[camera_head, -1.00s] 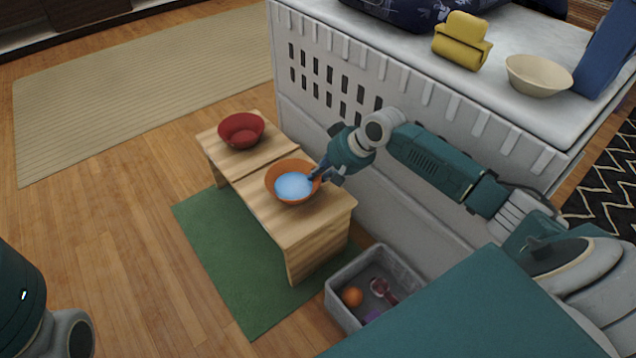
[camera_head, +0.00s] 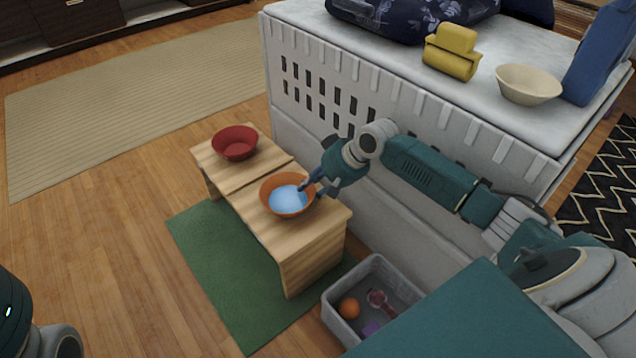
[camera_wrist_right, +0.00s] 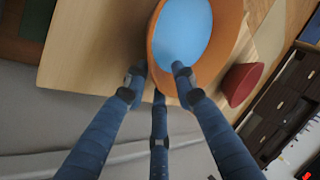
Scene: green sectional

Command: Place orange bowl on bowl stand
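The orange bowl (camera_head: 268,203), pale blue inside, sits on the near half of a low wooden stand (camera_head: 300,240). It also shows in the right wrist view (camera_wrist_right: 232,25). My right gripper (camera_head: 314,190) is at the bowl's right rim. In the right wrist view its fingers (camera_wrist_right: 158,85) are spread apart, one reaching over the rim and the others outside it. I see no firm closing on the rim; the exact contact is unclear. Only part of my left arm shows at the lower left; its gripper is out of view.
A red bowl (camera_head: 235,143) stands on the stand's far half. A grey bin (camera_head: 338,322) with an orange ball (camera_head: 349,308) is at the near right. A white crate (camera_head: 310,125) stands close behind the stand. Open floor lies to the left.

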